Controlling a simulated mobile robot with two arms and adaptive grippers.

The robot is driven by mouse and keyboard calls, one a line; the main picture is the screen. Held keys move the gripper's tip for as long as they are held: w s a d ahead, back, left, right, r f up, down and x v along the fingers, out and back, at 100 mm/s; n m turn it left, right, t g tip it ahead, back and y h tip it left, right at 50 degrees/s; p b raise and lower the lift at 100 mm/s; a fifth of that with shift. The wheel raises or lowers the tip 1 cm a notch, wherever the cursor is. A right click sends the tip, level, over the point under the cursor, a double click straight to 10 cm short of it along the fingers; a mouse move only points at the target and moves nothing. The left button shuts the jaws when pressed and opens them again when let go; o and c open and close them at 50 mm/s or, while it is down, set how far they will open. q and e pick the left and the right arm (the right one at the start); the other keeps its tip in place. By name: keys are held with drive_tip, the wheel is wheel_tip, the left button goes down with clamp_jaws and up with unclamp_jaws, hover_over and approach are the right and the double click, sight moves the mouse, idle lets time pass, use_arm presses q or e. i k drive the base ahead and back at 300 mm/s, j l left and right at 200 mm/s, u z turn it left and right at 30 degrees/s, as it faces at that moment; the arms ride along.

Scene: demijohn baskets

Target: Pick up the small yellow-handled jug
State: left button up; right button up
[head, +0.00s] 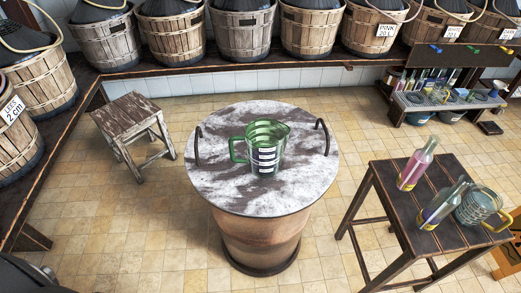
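The small yellow-handled jug (477,204) stands on the dark wooden side table (386,200) at the right. It is clear with a bluish-green tint, and its yellow handle points to the lower right. A bottle leaning or lying close to its left side overlaps it slightly; I cannot tell if they touch. A larger jug with a green handle (266,150) stands on the round barrel table (220,190) in the middle. Neither of my grippers shows in the head view.
A worn stool (130,112) stands left. Basketed demijohns (243,32) line the back shelf. A bottle rack (440,98) stands back right. Tiled floor is free between the tables.

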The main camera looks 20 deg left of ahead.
sight(481, 211)
drive_tip(key=z, duration=1.3)
drive_tip(key=i+j+u, duration=0.2)
drive_tip(key=i, duration=0.6)
drive_tip(key=l, duration=0.1)
